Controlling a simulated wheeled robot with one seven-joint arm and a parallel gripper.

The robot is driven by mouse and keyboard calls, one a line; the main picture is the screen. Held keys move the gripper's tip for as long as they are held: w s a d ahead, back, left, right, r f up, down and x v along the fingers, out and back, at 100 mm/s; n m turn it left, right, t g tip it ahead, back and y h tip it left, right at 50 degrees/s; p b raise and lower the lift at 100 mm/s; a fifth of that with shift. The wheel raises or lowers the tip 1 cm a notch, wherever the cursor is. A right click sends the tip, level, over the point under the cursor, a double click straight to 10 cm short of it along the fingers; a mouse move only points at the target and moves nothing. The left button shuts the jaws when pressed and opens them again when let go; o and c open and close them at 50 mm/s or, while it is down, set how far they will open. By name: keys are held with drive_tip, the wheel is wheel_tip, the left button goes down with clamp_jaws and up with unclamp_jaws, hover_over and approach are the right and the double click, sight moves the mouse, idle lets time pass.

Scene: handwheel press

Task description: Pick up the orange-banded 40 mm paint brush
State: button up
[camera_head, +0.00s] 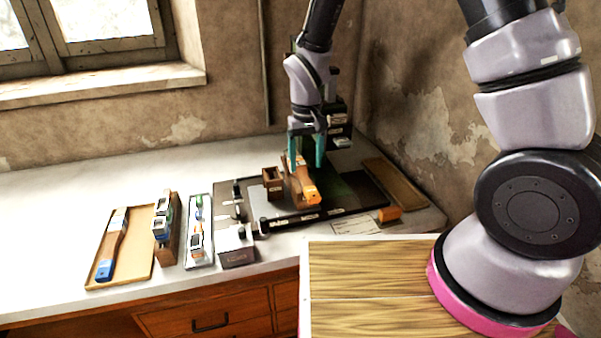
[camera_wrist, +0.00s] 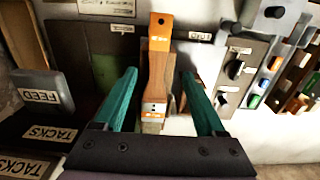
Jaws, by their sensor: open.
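The orange-banded paint brush (camera_head: 306,188) stands tilted on the dark press board, its orange handle end toward the front. The bristles and whatever props the brush are largely hidden.
A blue-ended brush (camera_head: 112,248) lies on a tan tray (camera_head: 137,262) at left. A small brown box (camera_head: 272,183) stands close left of the orange brush. A control box (camera_head: 236,250) and a rack of coloured items (camera_head: 199,232) stand left of the board. The back left worktop is clear.

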sight(307, 183)
drive_tip(key=shift+s+d+f, duration=0.1)
drive_tip(key=shift+f, duration=1.45)
drive_tip(key=shift+d+f, duration=0.1)
drive_tip(key=shift+f, duration=1.4)
clamp_jaws()
